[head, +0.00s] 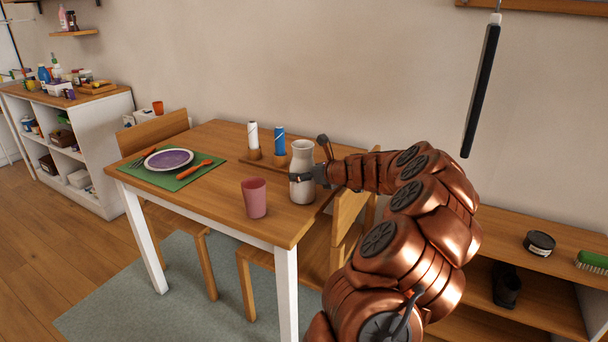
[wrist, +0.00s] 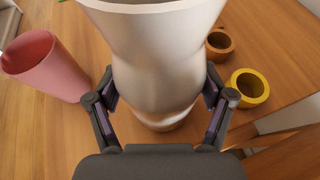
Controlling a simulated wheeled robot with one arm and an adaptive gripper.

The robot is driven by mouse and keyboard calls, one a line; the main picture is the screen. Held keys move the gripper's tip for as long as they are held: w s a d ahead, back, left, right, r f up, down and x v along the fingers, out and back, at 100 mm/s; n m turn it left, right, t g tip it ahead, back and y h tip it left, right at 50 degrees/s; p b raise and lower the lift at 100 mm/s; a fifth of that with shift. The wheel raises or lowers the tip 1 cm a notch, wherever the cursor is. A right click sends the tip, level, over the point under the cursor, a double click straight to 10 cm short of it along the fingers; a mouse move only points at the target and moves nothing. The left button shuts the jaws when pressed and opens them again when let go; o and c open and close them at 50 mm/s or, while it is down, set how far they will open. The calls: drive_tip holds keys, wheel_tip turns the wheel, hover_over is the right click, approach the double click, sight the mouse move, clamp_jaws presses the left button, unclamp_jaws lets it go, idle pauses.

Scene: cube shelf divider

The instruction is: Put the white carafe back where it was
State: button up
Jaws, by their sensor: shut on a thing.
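The white carafe (head: 302,188) is upright at the right end of the wooden dining table (head: 225,150). My gripper (head: 308,177) reaches in from the right and is shut on the carafe's body. In the wrist view the carafe (wrist: 155,60) fills the middle, with the two fingers of my gripper (wrist: 160,105) on either side of it. Its base is close to the tabletop; I cannot tell whether it touches.
A pink cup (head: 254,198) stands left of the carafe. The wrist view shows a yellow ring-like holder (wrist: 250,88) and a brown one (wrist: 219,45). A plate (head: 168,159) lies on a green mat (head: 190,178).

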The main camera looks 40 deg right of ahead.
drive_tip(key=o, duration=1.7)
drive_tip(key=shift+f, duration=0.1)
drive_tip(key=shift+s+r, duration=0.3)
drive_tip(key=shift+s, duration=0.15)
drive_tip(key=p+v, duration=0.1)
drive_tip(key=v, duration=1)
drive_tip(key=shift+a, duration=0.1)
